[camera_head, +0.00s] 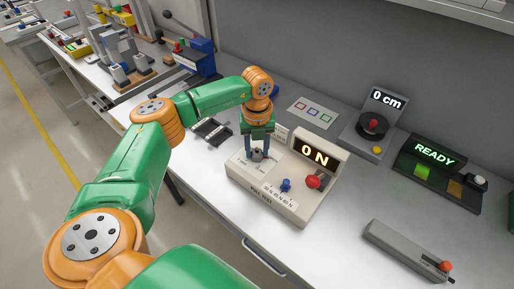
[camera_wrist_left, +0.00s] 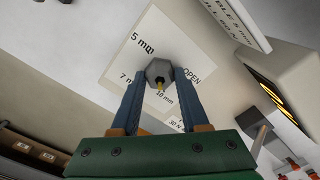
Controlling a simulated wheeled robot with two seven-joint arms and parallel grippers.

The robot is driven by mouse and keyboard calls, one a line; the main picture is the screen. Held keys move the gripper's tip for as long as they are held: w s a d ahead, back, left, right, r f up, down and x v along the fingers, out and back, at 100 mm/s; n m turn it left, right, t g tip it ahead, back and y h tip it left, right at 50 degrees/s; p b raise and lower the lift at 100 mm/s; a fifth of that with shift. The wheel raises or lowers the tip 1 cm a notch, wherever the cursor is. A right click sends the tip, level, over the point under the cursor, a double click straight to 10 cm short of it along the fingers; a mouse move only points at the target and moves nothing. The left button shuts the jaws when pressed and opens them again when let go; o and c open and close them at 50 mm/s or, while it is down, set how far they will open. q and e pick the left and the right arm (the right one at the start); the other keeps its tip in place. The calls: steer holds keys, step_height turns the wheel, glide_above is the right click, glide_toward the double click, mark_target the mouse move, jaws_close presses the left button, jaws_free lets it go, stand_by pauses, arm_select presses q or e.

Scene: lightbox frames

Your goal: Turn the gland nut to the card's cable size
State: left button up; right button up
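The grey hexagonal gland nut (camera_wrist_left: 158,69) sits on a pale plate (camera_wrist_left: 118,72) printed 5 mm, 7 mm, 10 mm and OPEN. A small yellow part shows at its lower side, towards the 10 mm print. My left gripper (camera_wrist_left: 159,76) points down with one finger against each side of the nut, which also shows in the head view (camera_head: 257,155). My right gripper is not in view.
The pull-test box (camera_head: 302,207) carries a 0 N display (camera_head: 317,153), a blue knob (camera_head: 286,185) and a red knob (camera_head: 313,182). A 0 cm device (camera_head: 371,126), a READY panel (camera_head: 434,155) and a grey bar tool (camera_head: 405,246) stand to the right.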

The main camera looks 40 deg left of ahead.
arm_select(q)
jaws_close()
